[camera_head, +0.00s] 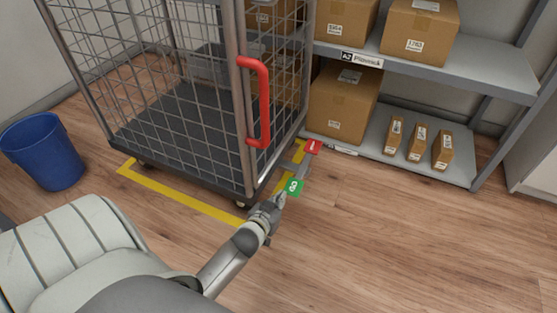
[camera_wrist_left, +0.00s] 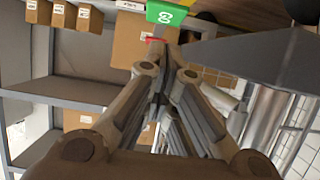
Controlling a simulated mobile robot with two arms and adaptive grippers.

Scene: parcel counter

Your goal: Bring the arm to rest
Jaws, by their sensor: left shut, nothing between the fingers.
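My left arm comes in from the lower left in the head view. Its gripper (camera_head: 272,207) is low in front of the wire cage trolley's (camera_head: 178,155) near right corner, close to a green tag (camera_head: 294,187). In the left wrist view the two fingers (camera_wrist_left: 164,70) are drawn together with nothing between them. The green tag (camera_wrist_left: 166,12) shows just past the fingertips there; whether they touch cannot be told. A red tag (camera_head: 313,146) lies farther back along a grey bar. My right gripper is not in view.
The trolley has a red handle (camera_head: 256,102) and stands within yellow floor tape (camera_head: 190,204). Shelves (camera_head: 410,138) with cardboard boxes (camera_head: 342,102) stand behind. A blue bin (camera_head: 42,152) is at the left. The wooden floor (camera_head: 410,240) at right is clear.

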